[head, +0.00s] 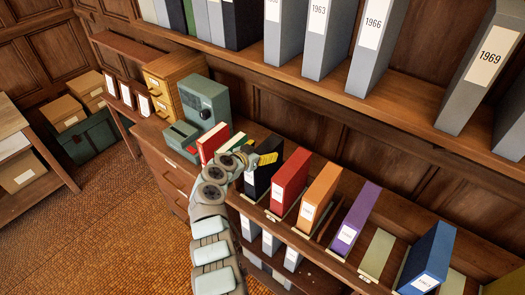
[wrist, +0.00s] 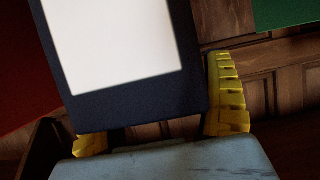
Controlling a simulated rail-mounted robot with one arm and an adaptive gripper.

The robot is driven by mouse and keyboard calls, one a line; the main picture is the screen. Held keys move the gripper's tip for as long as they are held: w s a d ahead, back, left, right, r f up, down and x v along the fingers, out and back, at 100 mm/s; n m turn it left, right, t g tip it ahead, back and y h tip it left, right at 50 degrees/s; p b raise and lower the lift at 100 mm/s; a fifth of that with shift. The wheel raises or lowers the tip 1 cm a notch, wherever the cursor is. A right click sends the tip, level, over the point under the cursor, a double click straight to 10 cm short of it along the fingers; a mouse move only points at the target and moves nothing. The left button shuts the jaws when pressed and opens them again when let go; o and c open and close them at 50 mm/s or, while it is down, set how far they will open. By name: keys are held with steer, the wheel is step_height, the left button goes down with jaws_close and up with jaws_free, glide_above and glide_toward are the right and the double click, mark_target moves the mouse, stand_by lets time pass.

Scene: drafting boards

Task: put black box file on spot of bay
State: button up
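The black box file (head: 262,176) stands upright in the shelf row, between a green file and a red file. It has a white label on its spine. My gripper (head: 266,158) is at its top, with a yellow finger showing over it. In the wrist view the dark file (wrist: 190,100) lies between the yellow fingers (wrist: 160,125), close against the right one. It hides most of the left finger. My gripper looks shut on the file. Whether the file's base touches the shelf is hidden. A pale green spot (head: 377,254) lies bare between the purple and blue files.
Red (head: 290,181), orange (head: 320,194), purple (head: 356,217) and blue (head: 428,258) files stand to the right. A gap opens between orange and purple. A green-grey device (head: 205,100) stands left.

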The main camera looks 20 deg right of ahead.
steer(key=shift+r, duration=0.15)
steer(key=shift+s+a+r, duration=0.1)
steer(key=shift+a, duration=0.1)
steer(key=shift+v, duration=0.95)
steer(key=shift+s+a+r, duration=0.15)
steer(key=shift+s+a, duration=0.25)
steer(key=shift+a, duration=0.15)
steer(key=v, duration=0.8)
steer(key=shift+b, duration=0.4)
